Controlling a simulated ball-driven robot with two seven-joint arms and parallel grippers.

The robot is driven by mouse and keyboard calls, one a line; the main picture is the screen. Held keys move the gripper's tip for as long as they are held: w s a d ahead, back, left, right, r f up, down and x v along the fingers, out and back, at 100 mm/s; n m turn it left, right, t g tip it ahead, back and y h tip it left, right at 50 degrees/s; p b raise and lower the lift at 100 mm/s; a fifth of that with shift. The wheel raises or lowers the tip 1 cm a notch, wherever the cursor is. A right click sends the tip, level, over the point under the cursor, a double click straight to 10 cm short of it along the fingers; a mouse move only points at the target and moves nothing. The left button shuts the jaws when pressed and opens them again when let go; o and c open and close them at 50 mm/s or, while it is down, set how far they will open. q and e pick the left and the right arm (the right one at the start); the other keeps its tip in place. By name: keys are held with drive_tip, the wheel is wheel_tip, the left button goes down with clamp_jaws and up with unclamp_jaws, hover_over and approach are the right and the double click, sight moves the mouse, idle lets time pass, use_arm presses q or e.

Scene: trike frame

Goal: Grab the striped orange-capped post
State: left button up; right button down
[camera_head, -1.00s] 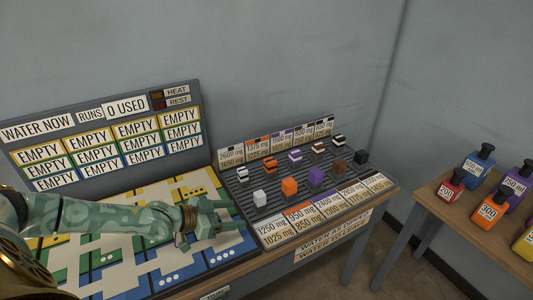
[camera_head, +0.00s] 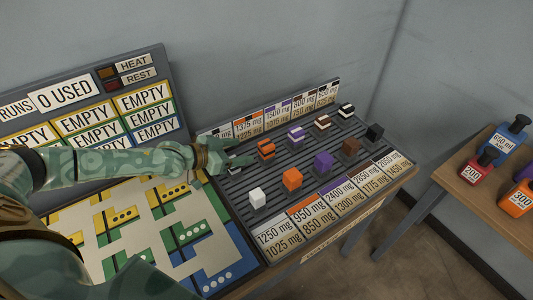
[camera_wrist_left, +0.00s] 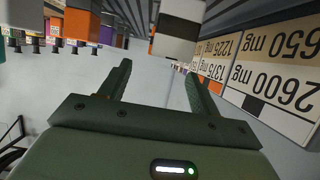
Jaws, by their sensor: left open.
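The striped orange-capped post (camera_head: 266,149), orange with dark bands, stands in the back row of the grey ribbed rack (camera_head: 330,150). My left gripper (camera_head: 243,155) is open just to its left in the head view, with its fingers pointing toward it and apart from it. In the left wrist view the open fingers (camera_wrist_left: 158,82) show with nothing between their tips. A white-and-black banded post (camera_wrist_left: 178,30) is beyond them, and an orange block (camera_wrist_left: 76,24) is farther left; I cannot tell which orange piece it is. My right gripper is not in view.
Close neighbours include a purple-striped post (camera_head: 296,134) and a plain orange block (camera_head: 292,179). A white block (camera_head: 257,198) stands at the front left. Label cards (camera_head: 275,122) stand behind the rack. A side table (camera_head: 460,195) with bottles is at right.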

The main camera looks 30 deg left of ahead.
sight(261, 146)
use_arm(q)
drive_tip(key=x, duration=0.3)
drive_tip(key=shift+w+d+f+b, duration=0.1)
drive_tip(key=shift+w+f+b, duration=0.15)
drive_tip(key=shift+w+b, duration=0.1)
drive_tip(key=b+x, duration=0.2)
drive_tip(key=x, duration=0.3)
drive_tip(key=shift+w+d+r, duration=0.1)
drive_tip(key=shift+w, duration=0.1)
drive_tip(key=shift+r, duration=0.1)
drive_tip(key=shift+c, duration=0.6)
drive_tip(key=c, duration=1.1)
